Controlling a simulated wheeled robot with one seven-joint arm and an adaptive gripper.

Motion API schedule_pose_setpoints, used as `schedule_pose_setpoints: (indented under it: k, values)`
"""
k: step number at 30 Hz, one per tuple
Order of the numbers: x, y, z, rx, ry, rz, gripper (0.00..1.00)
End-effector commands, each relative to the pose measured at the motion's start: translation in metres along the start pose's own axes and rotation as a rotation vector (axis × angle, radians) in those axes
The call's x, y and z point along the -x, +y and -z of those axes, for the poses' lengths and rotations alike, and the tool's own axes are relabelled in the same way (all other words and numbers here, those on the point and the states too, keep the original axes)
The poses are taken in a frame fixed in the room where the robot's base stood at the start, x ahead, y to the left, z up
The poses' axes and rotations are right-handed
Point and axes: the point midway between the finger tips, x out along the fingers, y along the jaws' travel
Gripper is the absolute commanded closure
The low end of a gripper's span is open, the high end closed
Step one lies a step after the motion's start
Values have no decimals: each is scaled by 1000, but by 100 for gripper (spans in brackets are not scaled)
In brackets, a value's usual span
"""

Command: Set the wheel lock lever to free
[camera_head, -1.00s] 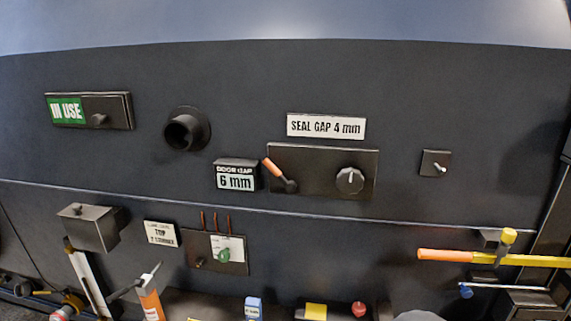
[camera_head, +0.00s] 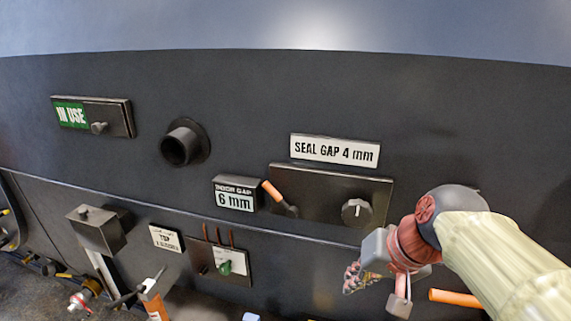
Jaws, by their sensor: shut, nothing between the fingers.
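No lever in view carries a readable wheel lock label, so I cannot tell which one it is. A lever with an orange grip (camera_head: 272,191) sits at the left end of a dark panel, its grip tilted up and left. Another orange handle (camera_head: 454,298) shows at lower right, partly hidden behind my arm. My gripper (camera_head: 362,278) is below and right of the dark panel, in front of the wall. It is shut and empty, apart from both handles in the picture.
A round knob (camera_head: 356,212) is on the dark panel (camera_head: 325,190) under the SEAL GAP sign (camera_head: 335,150). A dark pipe stub (camera_head: 181,145) and a box (camera_head: 98,230) stick out from the wall at left. The upper wall is clear. My arm hides the lower right.

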Motion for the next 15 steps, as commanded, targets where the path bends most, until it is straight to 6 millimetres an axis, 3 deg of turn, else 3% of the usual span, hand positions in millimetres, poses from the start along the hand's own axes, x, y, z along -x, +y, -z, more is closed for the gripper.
schedule_pose_setpoints:
  k: [1, 9, 15]
  values:
    - [20, -15, 24, -35, -7, 32, 100]
    - [100, -107, 136, -219, -58, 314, 100]
    - [126, -139, 164, -259, -79, 429, 100]
